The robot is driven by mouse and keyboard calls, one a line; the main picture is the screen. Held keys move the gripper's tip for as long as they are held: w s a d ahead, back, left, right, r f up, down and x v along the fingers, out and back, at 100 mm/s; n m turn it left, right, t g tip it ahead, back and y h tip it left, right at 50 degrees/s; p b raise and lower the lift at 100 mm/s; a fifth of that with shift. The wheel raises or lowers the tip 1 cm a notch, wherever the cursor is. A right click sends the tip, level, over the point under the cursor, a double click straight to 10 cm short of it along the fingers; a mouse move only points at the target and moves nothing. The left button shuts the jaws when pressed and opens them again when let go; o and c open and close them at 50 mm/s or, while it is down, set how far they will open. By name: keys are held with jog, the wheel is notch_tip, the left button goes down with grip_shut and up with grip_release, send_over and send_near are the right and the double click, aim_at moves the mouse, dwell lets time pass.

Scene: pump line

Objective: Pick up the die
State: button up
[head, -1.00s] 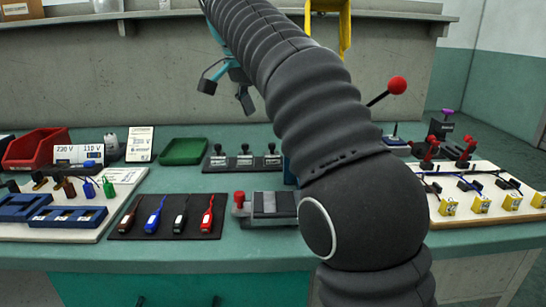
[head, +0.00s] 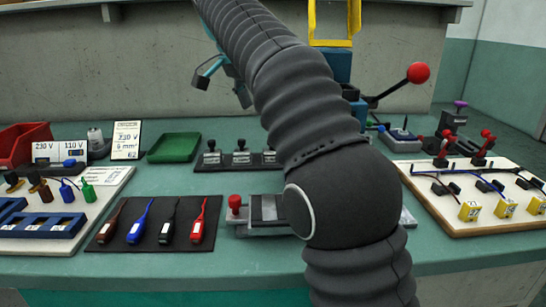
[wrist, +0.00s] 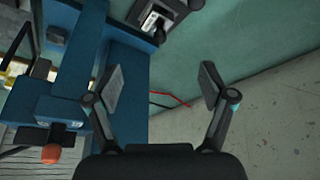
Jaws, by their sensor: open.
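Several small black pieces with knob tops (head: 240,158) stand in a row on a dark strip at the back of the bench. They may be the dies, but I cannot tell which one is meant. My gripper (head: 226,86) is raised above and behind the bench, well apart from these pieces. In the wrist view my gripper (wrist: 161,88) is open, with nothing between its fingers. A black block with a white label (wrist: 158,18) shows beyond the fingers. The blue press (wrist: 130,60) is close to the left finger.
A green tray (head: 174,147) and a red bin (head: 22,145) stand at the back left. A black mat with several screwdriver-like tools (head: 155,221) lies in front. A vise-like fixture (head: 266,207) is partly behind my arm. A wiring board (head: 470,190) lies right. A red-knobbed lever (head: 418,73) sticks out.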

jog(key=b, duration=0.2)
send_over(264, 152)
notch_tip(264, 152, down, 5)
jog(key=x, duration=0.2)
jog(key=b+x, duration=0.1)
jog(key=x, duration=0.1)
jog(key=shift+s+d+f, duration=0.1)
jog(key=shift+s+d, duration=0.2)
jog(key=shift+s, duration=0.05)
jog(key=shift+w+d+f, duration=0.15)
jog(key=shift+d+f, duration=0.05)
jog(key=shift+f, duration=0.35)
grip_shut()
